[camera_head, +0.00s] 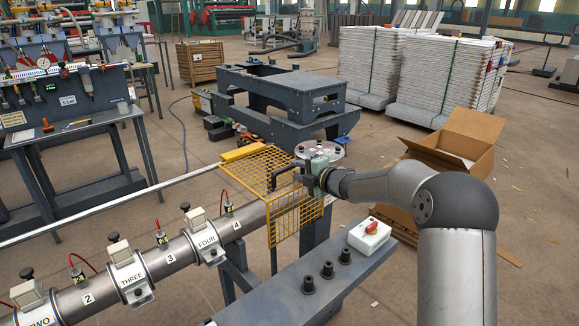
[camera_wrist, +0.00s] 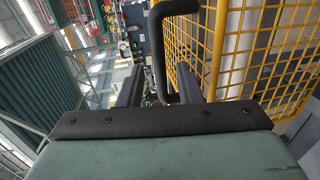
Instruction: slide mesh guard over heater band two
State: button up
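The yellow mesh guard (camera_head: 296,222) is at the right end of the barrel, beyond heater band four (camera_head: 205,238); it also fills the right of the wrist view (camera_wrist: 262,45). Its black bar handle (camera_head: 284,172) faces my gripper (camera_head: 309,176). In the wrist view the two fingers (camera_wrist: 159,80) stand apart, with the handle (camera_wrist: 157,45) between or just beyond them and gaps at both sides. I cannot tell if the handle is fully between the fingertips. Heater band two (camera_head: 30,298) is at the lower left, partly cut off by the frame edge.
Heater band three (camera_head: 127,272) and band four sit on the grey barrel (camera_head: 170,259) between the guard and band two, with red-wired sensors standing up between them. A switch box (camera_head: 369,236) and black knobs (camera_head: 327,270) are on the grey beam. A cardboard box (camera_head: 455,150) stands behind my arm.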

aim_at(291, 168)
jog(key=shift+p+x, duration=0.3)
jog(key=shift+x, duration=2.1)
grip_shut()
